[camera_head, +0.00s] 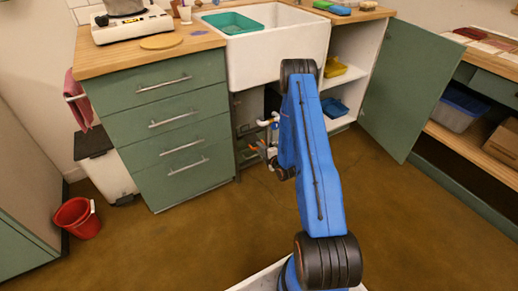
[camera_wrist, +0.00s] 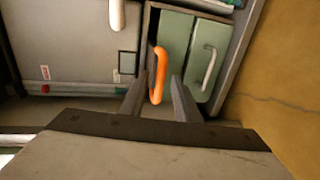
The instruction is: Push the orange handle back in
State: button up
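The orange handle (camera_wrist: 158,76) is an upright curved bar in the wrist view, near the dark left edge of a narrow opening by a green panel. My gripper (camera_wrist: 158,80) is open, with its two dark fingers apart, one on each side of the handle in the picture. A gap shows between each finger and the handle, and I cannot tell how far the fingertips are from it in depth. In the head view my gripper is under the sink, largely hidden by my blue arm, and I cannot clearly make out the handle there.
A green panel with a pale handle (camera_wrist: 208,68) is right of the orange handle. A grey panel (camera_wrist: 60,45) is on the left. In the head view, the green drawer cabinet (camera_head: 170,130) stands left of the sink (camera_head: 275,45), and an open green door (camera_head: 405,85) stands right.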

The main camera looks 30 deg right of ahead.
aim_at(254, 142)
jog(key=shift+x, duration=0.85)
grip_shut()
jog(key=x, duration=0.2)
jog(key=r+x, duration=0.1)
jog(key=x, duration=0.4)
jog(key=shift+w+r, duration=0.25)
jog(key=shift+w, duration=0.05)
grip_release()
jog(key=v, duration=1.7)
jog(key=shift+s, duration=0.2)
